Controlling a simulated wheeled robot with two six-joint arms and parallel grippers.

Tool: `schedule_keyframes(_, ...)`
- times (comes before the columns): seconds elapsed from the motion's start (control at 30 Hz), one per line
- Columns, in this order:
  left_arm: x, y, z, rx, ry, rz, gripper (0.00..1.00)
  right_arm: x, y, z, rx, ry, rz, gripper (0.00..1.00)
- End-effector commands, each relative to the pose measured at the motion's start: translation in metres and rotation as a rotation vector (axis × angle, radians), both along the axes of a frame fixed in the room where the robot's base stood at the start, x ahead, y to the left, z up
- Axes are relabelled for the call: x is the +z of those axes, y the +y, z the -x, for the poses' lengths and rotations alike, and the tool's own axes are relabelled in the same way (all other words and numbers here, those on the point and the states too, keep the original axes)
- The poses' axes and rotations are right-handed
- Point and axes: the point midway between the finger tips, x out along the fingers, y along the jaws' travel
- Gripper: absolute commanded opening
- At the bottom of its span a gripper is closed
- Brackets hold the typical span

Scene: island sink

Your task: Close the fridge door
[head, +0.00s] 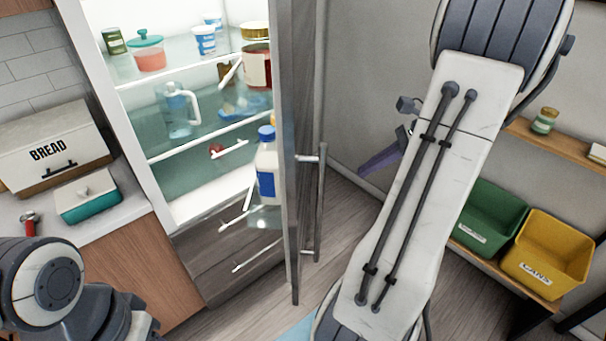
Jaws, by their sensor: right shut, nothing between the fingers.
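The fridge door (297,110) stands wide open, seen nearly edge-on and swung out from the right side of the lit fridge. Its long metal handle (319,200) is on the outer face, to the right. The inner side carries a white bottle with a blue cap (267,165) and a jar. My right gripper (375,163) is partly hidden behind my right arm; it is shut and empty, to the right of the door and apart from the handle. My left arm shows at the lower left, but its gripper is out of view.
Fridge shelves hold a pitcher (178,110), cups and a teal-lidded container (148,52). A counter at left carries a bread box (50,148) and a butter dish (88,196). Green (488,218) and yellow (550,257) bins sit on a right-hand shelf. Floor shows right of the door.

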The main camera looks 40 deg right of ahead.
Motion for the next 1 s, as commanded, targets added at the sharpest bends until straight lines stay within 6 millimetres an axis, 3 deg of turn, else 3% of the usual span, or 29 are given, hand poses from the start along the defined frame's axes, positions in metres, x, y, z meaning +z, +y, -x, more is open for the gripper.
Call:
schedule_keyframes(0.27, 0.005, 0.000, 0.000, 0.000, 0.000, 0.000, 0.50, -0.016, 0.013, -0.010, -0.004, 0.002, -0.007, 0.00)
schedule_keyframes(0.63, 0.015, 0.000, 0.000, 0.001, 0.000, 0.000, 0.50, -0.071, 0.055, -0.046, -0.001, 0.004, -0.007, 0.00)
schedule_keyframes(0.8, 0.025, 0.000, 0.000, 0.001, 0.000, 0.000, 0.50, -0.069, 0.074, -0.064, 0.003, 0.001, -0.003, 0.00)
schedule_keyframes(1.0, 0.028, 0.000, 0.000, 0.001, 0.000, 0.000, 0.50, -0.070, 0.083, -0.072, -0.001, 0.000, -0.002, 0.00)
